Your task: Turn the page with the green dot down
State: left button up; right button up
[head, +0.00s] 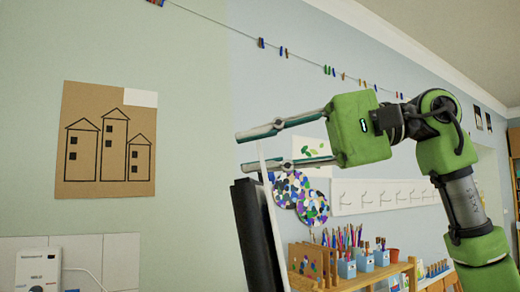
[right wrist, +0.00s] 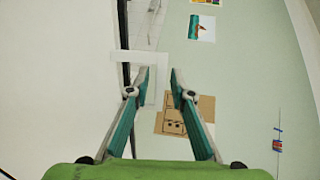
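A dark upright board (head: 252,225) stands nearly edge-on at the lower middle of the head view. A thin white sheet (head: 270,215) runs along its right side, its upper end near my right gripper's fingers. My right gripper (head: 242,152) points left with its fingers apart, above the board. In the right wrist view my right gripper (right wrist: 160,76) also shows open, with a gap between its tips. A broad white surface (right wrist: 60,70), perhaps the sheet, fills the left there, beside a dark strip. I cannot tell whether the fingers touch the sheet. No green dot shows. My left gripper is out of view.
A brown house drawing (head: 108,142) hangs on the wall at the left. A wooden shelf (head: 380,272) with blue pencil holders (head: 347,269) stands at lower right. A white hook rail (head: 375,196) and a colourful palette shape (head: 300,196) are on the wall behind.

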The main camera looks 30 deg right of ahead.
grip_shut()
jog(key=shift+d, duration=0.1)
jog(key=f+p+v, duration=0.1)
jog(key=p+v, duration=0.1)
jog(key=v, duration=0.7)
jog(key=shift+s+d+p, duration=0.15)
jog(key=shift+d+p, duration=0.05)
jog(key=shift+p, duration=0.15)
jog(key=s+d+f+p, duration=0.1)
jog(key=s+d, duration=0.3)
jog(key=d, duration=0.4)
jog(key=shift+s+f, duration=0.15)
jog(key=shift+s, duration=0.2)
dwell(0.4)
